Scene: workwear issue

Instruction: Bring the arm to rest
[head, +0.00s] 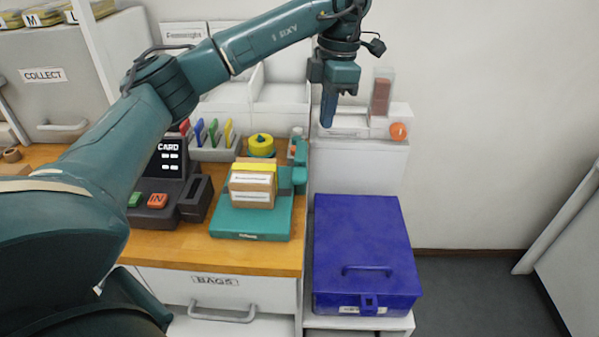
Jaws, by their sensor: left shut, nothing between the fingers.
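My left arm (150,110) comes in from the left and reaches across the upper middle of the head view, above the counter. My left gripper (327,122) points down at the arm's end, with its fingers together and nothing between them. It hangs in front of the white stand at the back, left of the orange ball; whether it touches anything there I cannot tell. My right gripper is not in view.
The wooden counter (272,257) bears a card reader (168,195), a teal stand with boxes (250,224) and a yellow roll (261,146). A blue lidded box (366,250) sits on a low white unit. An orange ball (398,131) is behind. Floor at right is clear.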

